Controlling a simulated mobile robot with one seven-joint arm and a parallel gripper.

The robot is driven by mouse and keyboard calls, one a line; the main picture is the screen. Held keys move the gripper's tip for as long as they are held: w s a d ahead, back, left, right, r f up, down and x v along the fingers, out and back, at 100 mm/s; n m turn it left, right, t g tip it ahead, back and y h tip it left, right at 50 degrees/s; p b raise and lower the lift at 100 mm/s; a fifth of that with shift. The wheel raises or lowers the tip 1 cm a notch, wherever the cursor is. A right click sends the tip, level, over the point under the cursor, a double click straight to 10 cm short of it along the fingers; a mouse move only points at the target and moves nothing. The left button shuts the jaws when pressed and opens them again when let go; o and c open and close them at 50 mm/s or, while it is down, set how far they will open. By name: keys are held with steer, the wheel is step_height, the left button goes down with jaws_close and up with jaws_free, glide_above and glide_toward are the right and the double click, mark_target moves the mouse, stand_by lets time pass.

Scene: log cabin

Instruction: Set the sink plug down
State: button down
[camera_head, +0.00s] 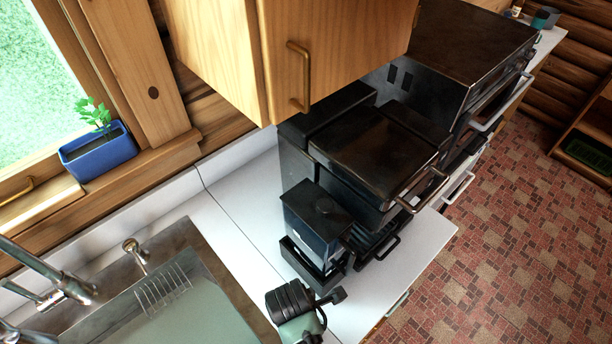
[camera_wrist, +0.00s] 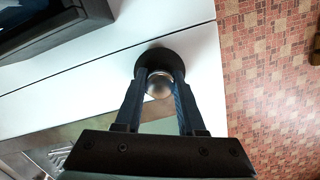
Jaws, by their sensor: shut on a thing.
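The sink plug (camera_wrist: 160,57) shows in the wrist view as a dark round disc with a shiny metal knob. My gripper (camera_wrist: 159,80) is shut on the knob, one finger on each side. The disc is over the white counter (camera_wrist: 198,62), near its front edge and just beyond the sink's rim. I cannot tell whether the disc touches the counter. In the head view my gripper (camera_head: 290,300) is seen from above at the bottom centre, between the sink and the black coffee machine; the plug and fingertips are hidden there.
The metal sink (camera_head: 215,262) with its faucet (camera_head: 62,290) lies at left. A black coffee machine (camera_head: 318,215) and a larger dark appliance (camera_head: 370,155) stand to the right. A wooden cabinet (camera_head: 330,45) hangs above. Bare counter (camera_head: 240,190) lies between sink and appliances.

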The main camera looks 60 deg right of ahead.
steer(key=shift+f, duration=0.2)
steer(key=c, duration=0.5)
jaws_free()
steer(key=shift+r, duration=0.1)
step_height(320, 180, up, 12)
steer(key=a, duration=0.1)
steer(key=shift+w, duration=0.45)
steer(key=shift+a+r, duration=0.1)
